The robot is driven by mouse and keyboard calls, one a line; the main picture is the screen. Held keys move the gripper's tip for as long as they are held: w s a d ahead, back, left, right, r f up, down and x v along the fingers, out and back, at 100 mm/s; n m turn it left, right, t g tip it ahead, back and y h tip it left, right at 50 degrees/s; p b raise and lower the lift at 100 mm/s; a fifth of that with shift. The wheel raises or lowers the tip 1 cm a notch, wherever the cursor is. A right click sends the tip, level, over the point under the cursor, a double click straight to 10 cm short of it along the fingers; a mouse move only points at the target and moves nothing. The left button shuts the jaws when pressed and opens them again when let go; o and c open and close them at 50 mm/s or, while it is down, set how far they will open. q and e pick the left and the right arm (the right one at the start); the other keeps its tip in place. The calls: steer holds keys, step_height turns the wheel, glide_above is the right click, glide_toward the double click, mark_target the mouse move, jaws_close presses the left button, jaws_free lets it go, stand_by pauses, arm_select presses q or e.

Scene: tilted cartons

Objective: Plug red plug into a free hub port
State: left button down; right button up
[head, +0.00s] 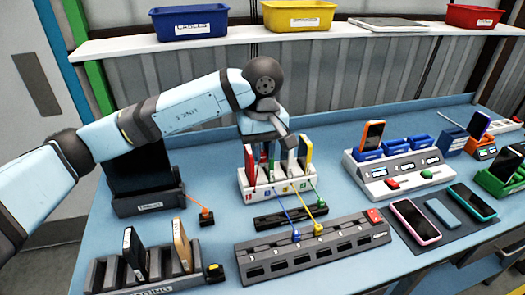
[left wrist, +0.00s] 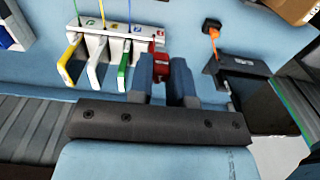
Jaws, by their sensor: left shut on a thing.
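My left gripper (head: 268,130) is over the white rack (head: 265,197) in the head view; the arm hides its fingertips there. In the left wrist view, the fingers of my left gripper (left wrist: 162,70) are shut on a red piece (left wrist: 160,55) at the end of the rack; I cannot tell whether it is the plug, and no cable shows on it. The dark hub strip (head: 262,262) lies in front, with a blue plug (head: 297,236) and a yellow plug (head: 318,229) on it. Other sockets along its front look empty. My right gripper is not in view.
A narrow dark strip (head: 275,220) lies between rack and hub. An orange plug (head: 206,216) on a cable stands to the left. A dark slotted holder (head: 110,275) stands front left. A white charging station (head: 375,180) and a dark mat with phones lie to the right.

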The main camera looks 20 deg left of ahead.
mark_target(263, 151)
arm_select(q)
steer(key=shift+r, duration=0.3)
steer(key=shift+r, duration=1.45)
